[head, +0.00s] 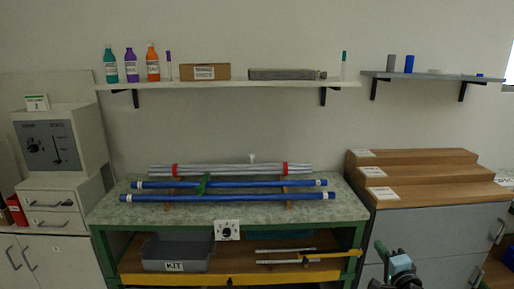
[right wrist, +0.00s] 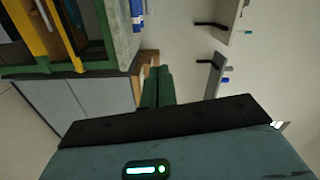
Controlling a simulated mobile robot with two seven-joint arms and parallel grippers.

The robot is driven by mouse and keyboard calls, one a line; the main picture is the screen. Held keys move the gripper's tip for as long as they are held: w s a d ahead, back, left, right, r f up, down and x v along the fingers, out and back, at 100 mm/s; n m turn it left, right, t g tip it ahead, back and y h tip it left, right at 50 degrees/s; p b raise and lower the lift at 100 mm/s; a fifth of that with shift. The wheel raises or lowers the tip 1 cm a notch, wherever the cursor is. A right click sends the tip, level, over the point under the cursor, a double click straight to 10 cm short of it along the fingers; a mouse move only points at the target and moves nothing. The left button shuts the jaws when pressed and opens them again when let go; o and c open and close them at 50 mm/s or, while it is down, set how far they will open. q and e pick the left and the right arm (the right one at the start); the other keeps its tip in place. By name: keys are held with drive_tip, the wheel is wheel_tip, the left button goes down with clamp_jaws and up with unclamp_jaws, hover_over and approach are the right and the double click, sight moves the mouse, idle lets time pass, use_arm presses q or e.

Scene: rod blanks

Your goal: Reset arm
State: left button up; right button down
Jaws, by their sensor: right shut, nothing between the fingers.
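My right gripper (head: 381,247) is low at the right of the head view, in front of the grey cabinet and right of the workbench. In the right wrist view its green fingers (right wrist: 157,88) are together with nothing between them. It touches no object that I can see. My left gripper is in neither view. Blue rods (head: 230,197) and a bundle of grey rods (head: 230,169) with red bands lie on supports on the workbench (head: 345,207).
A grey KIT bin (head: 175,253) and thin rods (head: 290,261) are on the bench's lower shelf. Wooden steps (head: 425,180) top the cabinet at right. A wall shelf (head: 220,86) holds bottles and a box. A control unit (head: 50,143) stands at left.

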drive_tip(key=d+f+n+g+h, duration=0.3)
drive_tip(key=d+f+n, duration=0.1)
drive_tip(key=n, duration=1.4)
drive_tip(key=s+a+f+g+y, duration=0.1)
drive_tip(key=s+a+f, duration=0.4)
drive_tip(key=s+f, duration=0.4)
drive_tip(key=s+a+f+g+y, duration=0.1)
drive_tip(key=s+a+f+g, duration=0.1)
drive_tip(key=s+a+f, duration=0.7)
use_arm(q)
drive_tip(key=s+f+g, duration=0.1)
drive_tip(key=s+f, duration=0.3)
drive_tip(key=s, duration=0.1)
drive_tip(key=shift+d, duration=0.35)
use_arm(e)
drive_tip(key=s+a+f+g+y, duration=0.1)
drive_tip(key=s+a, duration=0.1)
drive_tip(key=s, duration=1.2)
drive_tip(key=s+a+f+m+g, duration=0.1)
drive_tip(key=s+a+f+g, duration=0.1)
drive_tip(key=s, duration=1.2)
drive_tip(key=shift+a+y, duration=0.4)
drive_tip(key=shift+a, duration=0.2)
drive_tip(key=shift+s, duration=0.1)
